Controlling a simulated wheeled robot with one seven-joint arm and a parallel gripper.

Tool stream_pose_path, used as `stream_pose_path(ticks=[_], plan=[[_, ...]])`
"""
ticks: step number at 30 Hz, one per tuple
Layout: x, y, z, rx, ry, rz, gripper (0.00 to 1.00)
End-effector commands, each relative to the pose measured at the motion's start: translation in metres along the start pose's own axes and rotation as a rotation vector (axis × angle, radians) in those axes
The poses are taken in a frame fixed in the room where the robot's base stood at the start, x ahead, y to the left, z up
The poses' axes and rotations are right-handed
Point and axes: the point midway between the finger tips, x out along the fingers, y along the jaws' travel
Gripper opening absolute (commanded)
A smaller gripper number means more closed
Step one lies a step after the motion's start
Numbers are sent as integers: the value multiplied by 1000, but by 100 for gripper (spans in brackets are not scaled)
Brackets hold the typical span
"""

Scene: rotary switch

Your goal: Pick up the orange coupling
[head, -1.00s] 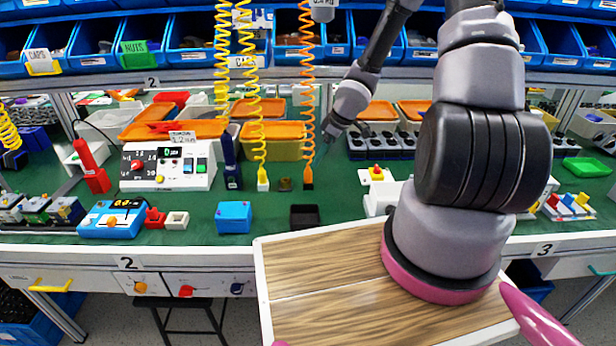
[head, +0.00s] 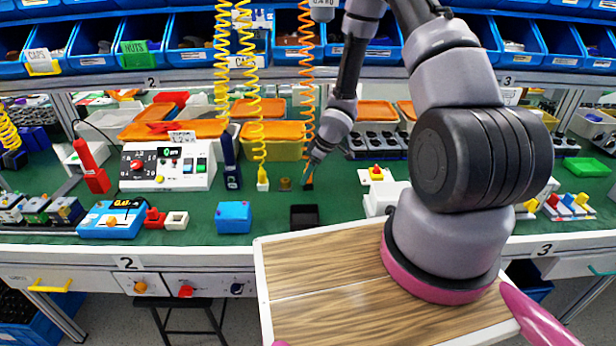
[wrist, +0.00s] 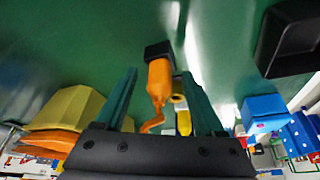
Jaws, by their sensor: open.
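The orange coupling (wrist: 160,82), with a black end (wrist: 158,50), hangs on an orange coiled hose. In the wrist view it lies between the two spread fingers of my gripper (wrist: 158,76), with a visible gap on both sides. In the head view my gripper (head: 312,170) is down at the lower end of the orange coiled hose (head: 307,100), partly covering the coupling (head: 309,181). My gripper is open and holds nothing. I cannot tell how deep the coupling sits between the fingers.
A yellow coupling (head: 263,184) on a yellow hose hangs to the left. A black open box (head: 305,217) and a blue box (head: 233,217) stand on the green worktop in front. Yellow bins with orange lids (head: 272,132) stand behind. A white machine (head: 385,197) is to the right.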

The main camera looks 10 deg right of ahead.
Motion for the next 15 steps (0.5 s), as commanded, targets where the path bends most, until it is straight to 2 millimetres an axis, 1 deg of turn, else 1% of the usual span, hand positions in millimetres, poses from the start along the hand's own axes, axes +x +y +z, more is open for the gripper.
stream_pose_path(ticks=[5,6,8,9,11,12,15], plan=[[0,0,0,1,0,0,71],[0,0,0,1,0,0,63],[0,0,0,1,0,0,40],[0,0,0,1,0,0,25],[0,0,0,1,0,0,2],[0,0,0,1,0,0,0],[0,0,0,1,0,0,0]])
